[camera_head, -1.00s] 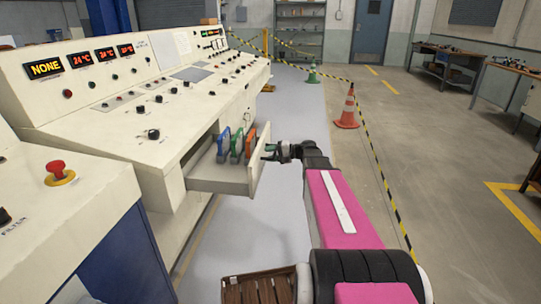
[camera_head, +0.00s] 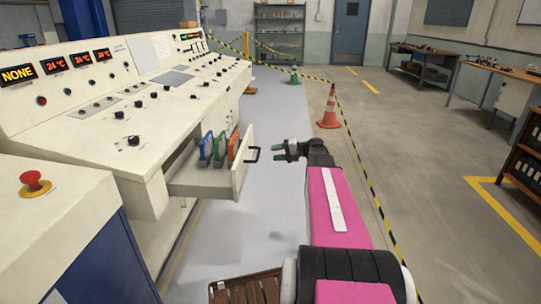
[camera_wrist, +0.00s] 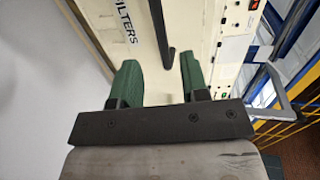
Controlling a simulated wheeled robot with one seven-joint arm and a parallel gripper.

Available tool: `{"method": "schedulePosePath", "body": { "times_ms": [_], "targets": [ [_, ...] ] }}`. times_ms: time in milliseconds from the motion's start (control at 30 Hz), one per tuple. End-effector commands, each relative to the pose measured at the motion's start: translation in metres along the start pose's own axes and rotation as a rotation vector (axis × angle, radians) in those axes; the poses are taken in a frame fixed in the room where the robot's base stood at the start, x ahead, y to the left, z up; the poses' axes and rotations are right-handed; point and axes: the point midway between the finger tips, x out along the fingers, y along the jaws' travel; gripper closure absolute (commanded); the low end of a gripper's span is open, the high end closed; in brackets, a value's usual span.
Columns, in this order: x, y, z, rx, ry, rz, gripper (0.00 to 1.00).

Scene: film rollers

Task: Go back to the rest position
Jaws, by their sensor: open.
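My gripper (camera_head: 283,151) is open and empty in the head view, just right of the open drawer's front, apart from its black handle (camera_head: 252,154). My arm's pink link stretches forward from the bottom of that view. In the wrist view the two green fingers (camera_wrist: 159,78) stand apart. The black handle (camera_wrist: 166,30) shows beyond the fingertips, on the cream drawer front (camera_wrist: 125,22) lettered "FILTERS". The drawer (camera_head: 205,187) is pulled out of the cream console and holds blue, green and orange upright filters (camera_head: 219,147).
The long cream console (camera_head: 90,125) with displays and knobs runs along the left. A red emergency button (camera_head: 34,182) sits on the nearer cabinet. A traffic cone (camera_head: 330,108) and black-yellow tape (camera_head: 361,170) stand to the right. Workbenches (camera_head: 500,70) line the far right. Grey floor lies open between.

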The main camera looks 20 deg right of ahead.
Motion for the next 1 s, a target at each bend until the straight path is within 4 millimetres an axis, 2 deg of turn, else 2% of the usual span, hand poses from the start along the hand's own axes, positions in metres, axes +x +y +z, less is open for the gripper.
{"method": "schedulePosePath", "body": {
  "times_ms": [333,467,567,800,1000],
  "targets": [
    [0.000,0.001,0.001,0.001,-0.002,0.003,0.59],
    [0.013,0.009,0.014,0.009,-0.018,0.059,0.59],
    [0.033,0.027,0.037,0.020,-0.044,0.162,0.59],
    [0.080,0.088,0.117,0.011,-0.129,0.557,0.59],
    [0.090,0.133,0.185,-0.081,-0.190,0.930,0.59]
  ]
}}
